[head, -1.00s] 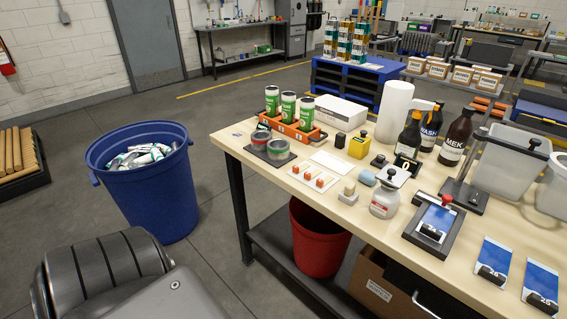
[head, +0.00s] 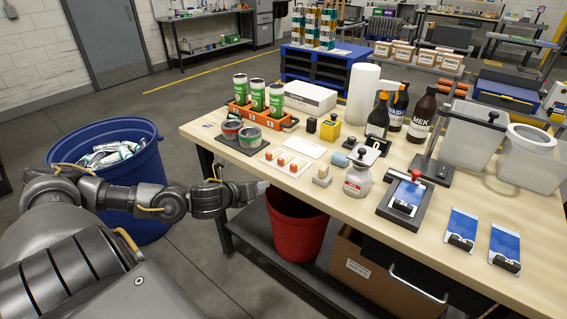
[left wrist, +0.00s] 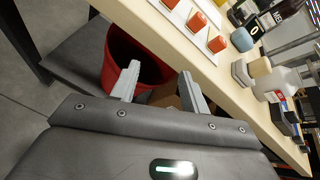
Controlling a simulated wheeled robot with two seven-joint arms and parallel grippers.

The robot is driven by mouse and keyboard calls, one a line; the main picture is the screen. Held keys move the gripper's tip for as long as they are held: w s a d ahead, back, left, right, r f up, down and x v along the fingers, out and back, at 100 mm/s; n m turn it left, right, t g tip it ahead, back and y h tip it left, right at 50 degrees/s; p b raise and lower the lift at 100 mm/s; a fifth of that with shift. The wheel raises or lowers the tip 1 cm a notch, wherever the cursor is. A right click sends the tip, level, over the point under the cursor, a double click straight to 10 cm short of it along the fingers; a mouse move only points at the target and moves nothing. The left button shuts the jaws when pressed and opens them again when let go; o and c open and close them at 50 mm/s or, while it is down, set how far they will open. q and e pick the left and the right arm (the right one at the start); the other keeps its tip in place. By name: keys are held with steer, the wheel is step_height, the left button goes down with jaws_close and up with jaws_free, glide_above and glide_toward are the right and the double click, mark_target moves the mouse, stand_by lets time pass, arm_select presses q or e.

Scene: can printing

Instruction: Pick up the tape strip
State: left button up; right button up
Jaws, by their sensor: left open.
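Several small orange-red pieces (head: 281,162), which look like the tape strips, sit on a white card (head: 265,157) near the table's front left edge. They also show at the top of the left wrist view (left wrist: 217,44), on the card's edge side (left wrist: 181,17). My left gripper (head: 262,187) is just off the table's front edge, in front of the card and apart from it. In the left wrist view its two fingers (left wrist: 163,82) are spread with nothing between them. My right gripper is not in view.
A red bin (head: 296,226) is below the table edge, and a blue bin (head: 150,172) stands at left.

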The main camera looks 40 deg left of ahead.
mark_target(279, 162)
arm_select(q)
step_height(279, 162, up, 7)
steer(key=m+h, duration=0.1)
steer(key=m, duration=0.5)
steer(key=shift+t, duration=0.4)
steer(key=x, duration=0.2)
steer(key=p+x, duration=0.1)
steer(key=x, duration=0.1)
steer(key=p+x, duration=0.1)
steer(key=shift+w+d, duration=0.4)
steer(key=shift+w, duration=0.05)
steer(key=p+x, duration=0.2)
steer(key=x, duration=0.1)
steer(key=shift+w+f, duration=0.1)
steer(key=shift+w, duration=0.2)
steer(key=shift+w+f, duration=0.35)
steer(key=shift+w, duration=0.1)
steer(key=c, duration=0.8)
jaws_close()
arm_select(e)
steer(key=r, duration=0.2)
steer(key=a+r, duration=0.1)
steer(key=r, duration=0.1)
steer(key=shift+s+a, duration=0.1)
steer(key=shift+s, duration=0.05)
